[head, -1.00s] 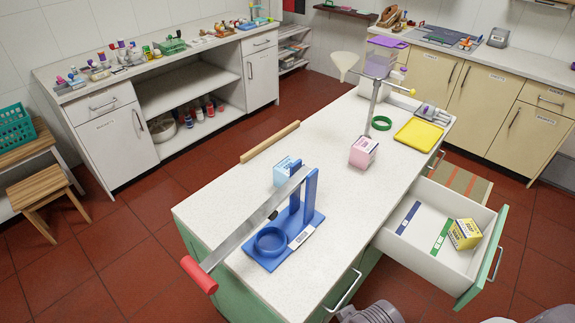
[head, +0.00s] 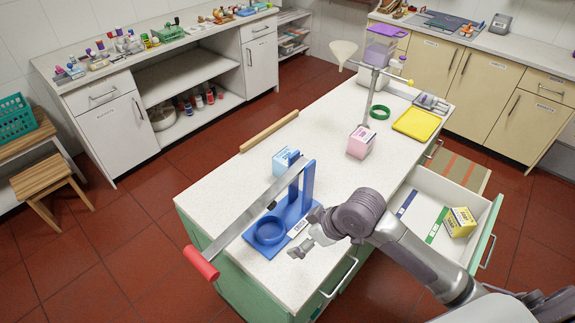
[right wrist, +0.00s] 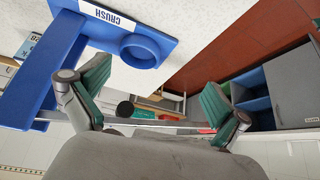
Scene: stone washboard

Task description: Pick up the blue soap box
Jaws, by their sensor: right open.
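The light blue soap box (head: 285,160) stands on the white counter (head: 335,140), just behind the blue press marked CRUSH (head: 297,205); the press's upright and lever hide part of it. A pale box edge with print, likely the same box, shows at the left of the right wrist view (right wrist: 28,46). My right gripper (head: 303,246) is over the counter's near side, just right of the press and apart from the box. In the right wrist view its fingers (right wrist: 156,92) are spread with nothing held between them. My left gripper is not in view.
The press's long metal lever with a red handle (head: 201,263) slants past the counter's left edge. A pink box (head: 361,141), a green ring (head: 379,112) and a yellow tray (head: 415,124) are farther back. An open drawer (head: 412,220) holds a yellow box (head: 459,221).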

